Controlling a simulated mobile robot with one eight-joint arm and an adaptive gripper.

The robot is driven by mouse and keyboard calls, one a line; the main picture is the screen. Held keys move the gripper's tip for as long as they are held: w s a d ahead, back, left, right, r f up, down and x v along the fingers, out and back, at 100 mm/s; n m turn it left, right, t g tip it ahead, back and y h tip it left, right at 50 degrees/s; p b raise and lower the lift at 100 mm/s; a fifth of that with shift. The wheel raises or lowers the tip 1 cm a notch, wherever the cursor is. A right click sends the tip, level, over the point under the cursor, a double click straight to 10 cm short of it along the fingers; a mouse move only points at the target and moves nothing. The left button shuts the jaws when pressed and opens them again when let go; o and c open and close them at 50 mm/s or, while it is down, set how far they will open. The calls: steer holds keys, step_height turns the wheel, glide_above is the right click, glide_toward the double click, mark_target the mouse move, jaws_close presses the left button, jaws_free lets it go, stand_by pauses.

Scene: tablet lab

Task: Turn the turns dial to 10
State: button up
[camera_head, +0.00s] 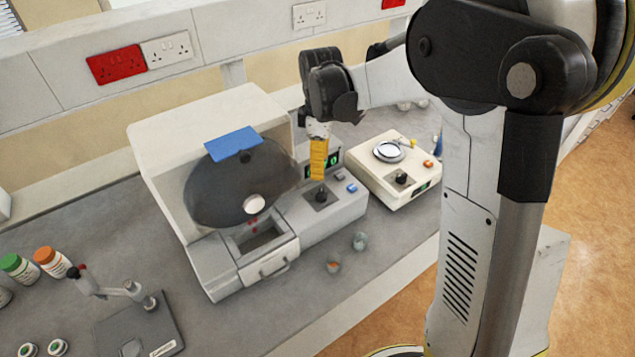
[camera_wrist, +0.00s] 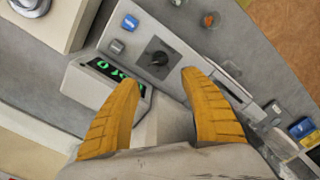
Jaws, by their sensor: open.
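The dial is a black knob (camera_head: 320,195) on a dark square plate, on the grey control panel of the drum machine (camera_head: 335,208). In the wrist view the knob (camera_wrist: 159,58) lies just beyond and between my fingertips, clear of both. A display with green digits (camera_wrist: 112,68) stands behind the panel. It is partly covered by my left finger in the wrist view and by my gripper in the head view, so I cannot read it. My gripper (camera_head: 319,165) has yellow fingers, points down above the panel and is open and empty, as the wrist view (camera_wrist: 160,82) shows.
A blue button (camera_wrist: 130,22) and a grey button (camera_wrist: 117,46) sit beside the knob. A balance (camera_head: 388,152) stands close at right. The dark drum (camera_head: 235,185) rises at left, with a tray (camera_head: 265,243) below. Two small vessels (camera_head: 360,241) (camera_head: 333,267) stand in front.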

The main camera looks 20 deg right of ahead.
mark_target(320, 192)
step_height(320, 192, down, 10)
steer(key=shift+f+b, duration=0.1)
steer(key=shift+b, duration=0.8)
jaws_close()
